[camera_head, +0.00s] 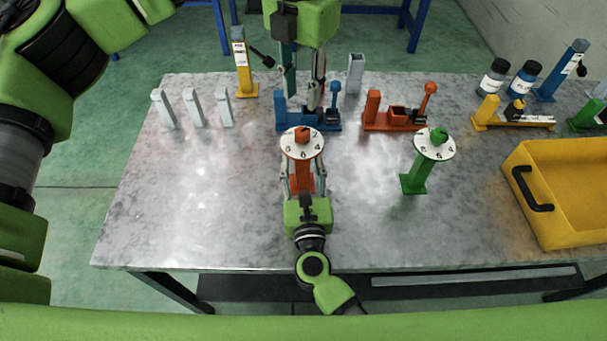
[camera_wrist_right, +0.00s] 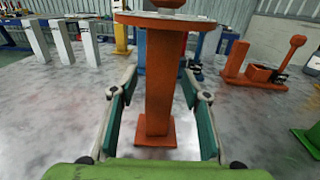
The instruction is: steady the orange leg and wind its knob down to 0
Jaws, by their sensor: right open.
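The orange leg (camera_head: 302,182) stands upright on the metal table, with a round white dial (camera_head: 290,149) and an orange knob (camera_head: 302,134) on top. The knob's exact reading is too small to tell. My right gripper (camera_head: 304,180) is open at the near side of the leg, with a finger on each side. In the right wrist view the leg's post (camera_wrist_right: 165,85) stands between the spread fingers (camera_wrist_right: 160,105), with gaps on both sides. My left gripper (camera_head: 303,98) points down from the top, beyond and above the knob; its fingers are apart and hold nothing visible.
A green leg (camera_head: 416,178) with a dial stands to the right. A blue fixture (camera_head: 283,125) and an orange fixture (camera_head: 385,121) stand behind. White blocks (camera_head: 194,108) are at the left and a yellow crate (camera_head: 553,232) at the right. The table's left front is clear.

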